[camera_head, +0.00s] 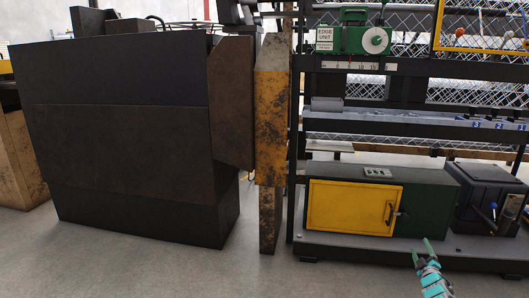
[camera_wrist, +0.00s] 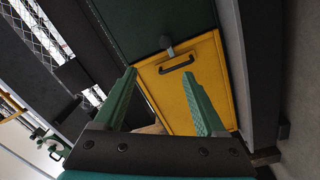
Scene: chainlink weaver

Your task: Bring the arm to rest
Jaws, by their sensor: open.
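My gripper (camera_head: 428,251) shows at the lower right of the head view, with teal and dark parts and green fingers. In the wrist view the two green fingers of my gripper (camera_wrist: 163,98) stand wide apart with nothing between them. The gripper is open and empty. It is in front of the machine's low green cabinet (camera_head: 430,208), to the right of the yellow door (camera_head: 348,208). In the wrist view the yellow door (camera_wrist: 172,98) with its dark handle (camera_wrist: 176,64) lies beyond the fingers and looks shut.
A large dark cabinet (camera_head: 120,130) stands at the left. A worn yellow post (camera_head: 270,125) rises beside the machine frame. A black unit with a blue-knobbed lever (camera_head: 488,195) is right of the green cabinet. Grey floor (camera_head: 200,270) in front is clear.

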